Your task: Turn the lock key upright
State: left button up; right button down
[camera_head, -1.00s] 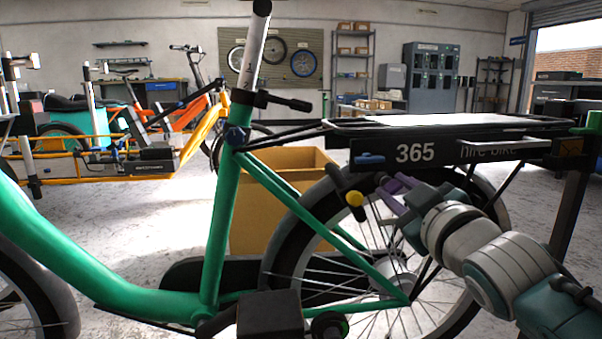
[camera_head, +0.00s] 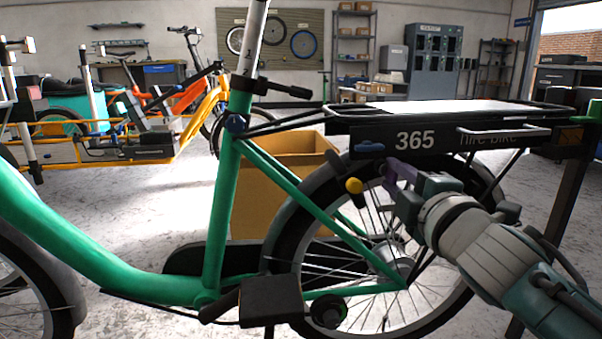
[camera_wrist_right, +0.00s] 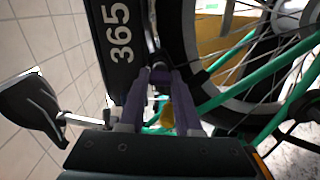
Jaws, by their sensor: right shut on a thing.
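The green hire bike (camera_head: 222,190) stands side-on, with its rear wheel (camera_head: 300,215) under the rack. In the right wrist view, the purple fingers of the right gripper (camera_wrist_right: 162,85) are shut on a small dark piece, apparently the lock key (camera_wrist_right: 158,75). My left gripper is not in view.
The black rack with the "365" panel (camera_head: 440,140) hangs close above the right gripper. Green frame tubes and spokes are close to its left. A cardboard box (camera_head: 280,190) stands behind the bike. An orange cargo bike (camera_head: 180,110) stands at the back left.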

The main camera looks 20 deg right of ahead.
jog(key=shift+n, duration=0.6)
jog(key=c, duration=0.6)
grip_release()
jog(key=shift+s, duration=0.25)
jog(key=p+v, duration=0.2)
jog(key=v, duration=0.7)
jog(key=shift+s+a+p, duration=0.15)
jog(key=shift+s+p, duration=0.1)
jog(key=shift+p, duration=0.15)
